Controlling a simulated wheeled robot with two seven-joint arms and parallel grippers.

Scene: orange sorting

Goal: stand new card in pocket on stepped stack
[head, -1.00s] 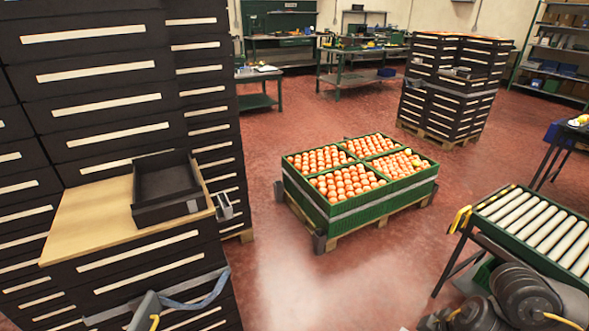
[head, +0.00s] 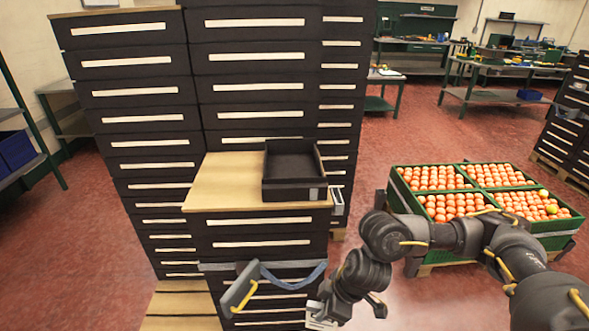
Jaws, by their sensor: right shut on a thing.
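My left gripper is not in view.
An open dark crate (head: 291,194) sits on the wooden top. Green crates of oranges (head: 560,226) stand behind my right arm. Red floor is clear at left.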

